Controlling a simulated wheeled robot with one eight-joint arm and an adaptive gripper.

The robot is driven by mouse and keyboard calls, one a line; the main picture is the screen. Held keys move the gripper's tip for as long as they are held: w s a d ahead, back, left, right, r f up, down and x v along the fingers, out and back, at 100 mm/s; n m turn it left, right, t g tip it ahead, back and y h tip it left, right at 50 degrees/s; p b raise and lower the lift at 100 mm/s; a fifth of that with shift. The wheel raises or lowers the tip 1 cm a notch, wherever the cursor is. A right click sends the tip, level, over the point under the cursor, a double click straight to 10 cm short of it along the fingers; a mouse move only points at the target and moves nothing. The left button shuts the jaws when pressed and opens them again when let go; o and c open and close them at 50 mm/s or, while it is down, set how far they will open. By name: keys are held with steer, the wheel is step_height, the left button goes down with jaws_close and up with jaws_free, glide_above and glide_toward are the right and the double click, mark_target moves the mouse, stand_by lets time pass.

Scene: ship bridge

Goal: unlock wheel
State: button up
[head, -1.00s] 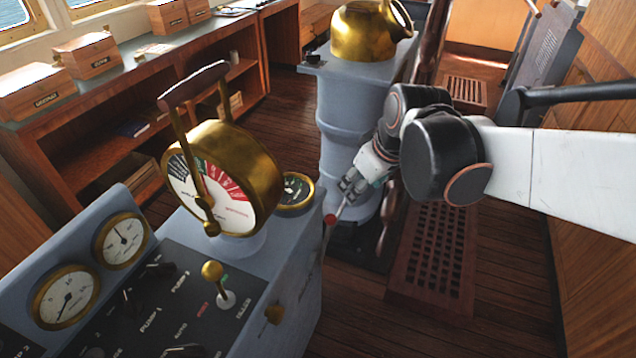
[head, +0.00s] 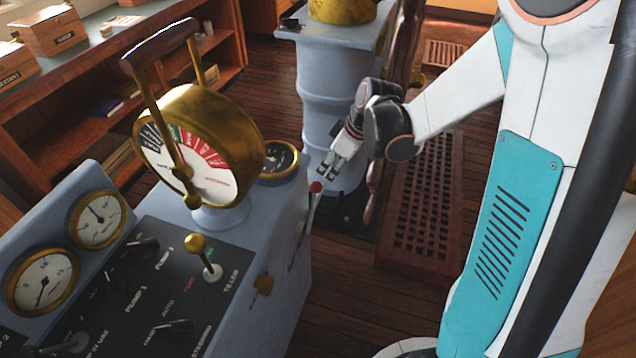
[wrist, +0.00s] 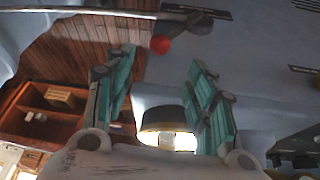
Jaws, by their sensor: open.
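A lever with a red knob (head: 316,187) stands at the right side of the grey console. The red knob also shows in the wrist view (wrist: 160,44), beyond and between my fingertips. My gripper (head: 334,168) is open and empty, just above and right of the knob in the head view, with a small gap in the picture. In the wrist view my gripper (wrist: 162,68) shows its two teal fingers spread apart. The wooden wheel (head: 404,45) is seen nearly edge-on beside the grey pedestal (head: 330,85); my arm hides part of it.
The console carries a brass telegraph (head: 200,145), gauges (head: 97,220) and a small brass-knobbed lever (head: 205,255) left of my gripper. A wooden floor grating (head: 425,200) lies to the right. Open plank floor lies between console and grating. Shelves (head: 90,140) line the back left.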

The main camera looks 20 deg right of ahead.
mark_target(318, 184)
steer(key=b+x, duration=0.3)
steer(key=x, duration=0.7)
steer(key=shift+f+b, duration=0.3)
steer(key=shift+f, duration=0.05)
steer(key=shift+c, duration=0.3)
jaws_close()
